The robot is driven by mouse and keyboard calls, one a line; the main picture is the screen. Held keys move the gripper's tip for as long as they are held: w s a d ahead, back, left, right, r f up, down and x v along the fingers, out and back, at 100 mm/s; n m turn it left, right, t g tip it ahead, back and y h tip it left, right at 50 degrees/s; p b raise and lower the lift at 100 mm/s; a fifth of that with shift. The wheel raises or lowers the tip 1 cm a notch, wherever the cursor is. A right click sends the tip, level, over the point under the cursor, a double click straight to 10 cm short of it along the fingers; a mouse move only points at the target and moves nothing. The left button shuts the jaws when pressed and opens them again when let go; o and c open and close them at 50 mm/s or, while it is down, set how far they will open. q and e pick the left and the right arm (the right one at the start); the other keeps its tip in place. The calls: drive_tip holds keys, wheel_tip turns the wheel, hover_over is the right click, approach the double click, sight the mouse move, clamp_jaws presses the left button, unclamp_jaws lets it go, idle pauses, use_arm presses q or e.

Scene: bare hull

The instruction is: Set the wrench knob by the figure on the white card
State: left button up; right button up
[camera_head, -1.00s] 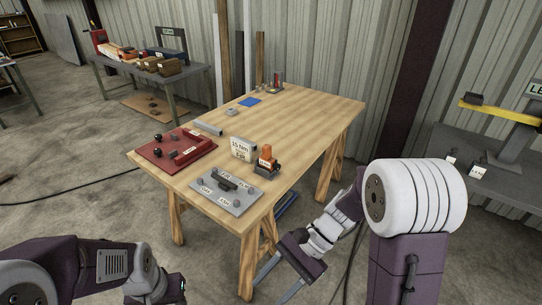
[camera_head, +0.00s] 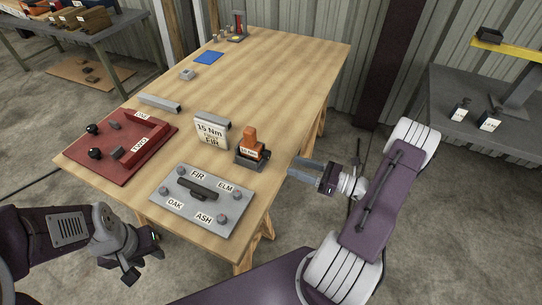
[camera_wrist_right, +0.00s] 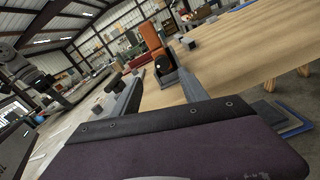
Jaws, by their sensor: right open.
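The white card (camera_head: 210,132) stands upright on the wooden table and reads "15 Nm" with "FIRST FIR" below. The orange wrench knob (camera_head: 250,141) sits right of it on a dark base (camera_head: 250,162) with a small white label, too small to read surely. My right gripper (camera_head: 293,170) is open and empty, just right of the knob at the table's right edge, apart from it. In the right wrist view the knob (camera_wrist_right: 149,35) shows beyond and between the spread fingers (camera_wrist_right: 158,90). My left gripper (camera_head: 132,272) is low at the lower left, off the table; its jaws are unclear.
A grey plate (camera_head: 228,222) with bolts labelled FIR, ELM, OAK and ASH and a dark bar lies in front of the knob. A red tray (camera_head: 98,168) with black knobs is at left. A grey bar (camera_head: 160,104) and blue pad (camera_head: 208,57) lie farther back. The table's far right is clear.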

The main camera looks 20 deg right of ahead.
sight(269, 156)
drive_tip(key=x, duration=0.8)
drive_tip(key=shift+w+a+p, duration=0.15)
drive_tip(key=shift+w+p, duration=0.1)
drive_tip(key=shift+p, duration=0.05)
drive_tip(key=shift+w+a+f, duration=0.15)
drive_tip(key=shift+w+a, duration=0.15)
drive_tip(key=shift+w, duration=0.3)
drive_tip(key=shift+s, duration=0.1)
clamp_jaws()
